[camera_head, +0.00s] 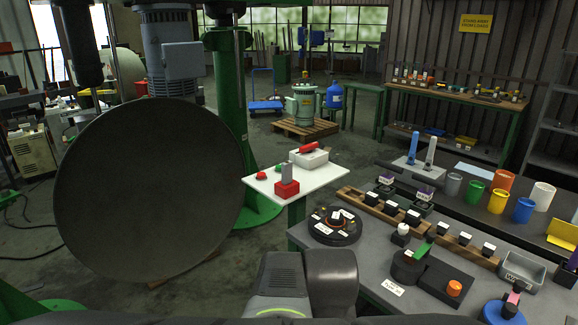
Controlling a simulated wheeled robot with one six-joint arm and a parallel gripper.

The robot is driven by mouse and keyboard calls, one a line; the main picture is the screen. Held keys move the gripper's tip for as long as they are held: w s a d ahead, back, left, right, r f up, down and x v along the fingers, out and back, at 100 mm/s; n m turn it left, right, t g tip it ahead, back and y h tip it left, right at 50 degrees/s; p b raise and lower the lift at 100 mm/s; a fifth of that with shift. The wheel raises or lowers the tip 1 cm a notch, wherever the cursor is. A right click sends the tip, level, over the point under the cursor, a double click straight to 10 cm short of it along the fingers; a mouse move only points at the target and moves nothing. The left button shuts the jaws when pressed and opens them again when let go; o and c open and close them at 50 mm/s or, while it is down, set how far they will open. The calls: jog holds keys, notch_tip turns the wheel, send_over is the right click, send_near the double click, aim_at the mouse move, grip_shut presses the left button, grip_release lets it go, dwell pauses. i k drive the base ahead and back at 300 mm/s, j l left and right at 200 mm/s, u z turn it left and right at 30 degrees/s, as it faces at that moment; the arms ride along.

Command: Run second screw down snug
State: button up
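My gripper is not in the head view; only a dark grey part of my arm shows at the bottom centre. No screw can be made out for certain at this size. On the near grey bench (372,262) a round black fixture (335,227) carries an orange ring and small white labels. To its right stands a black block fixture (430,271) with an orange knob (454,288) and a green bar (423,250) on top. Whether any screw is seated in either fixture cannot be told.
Wooden strips (440,238) with several labelled black blocks cross the bench. A grey bin (522,269) and a blue round item (503,312) lie at the right. Coloured cups stand behind. A white table (325,178) holds red items. A large dark disc (150,190) fills the left.

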aim_at(350, 225)
jog(key=i, duration=1)
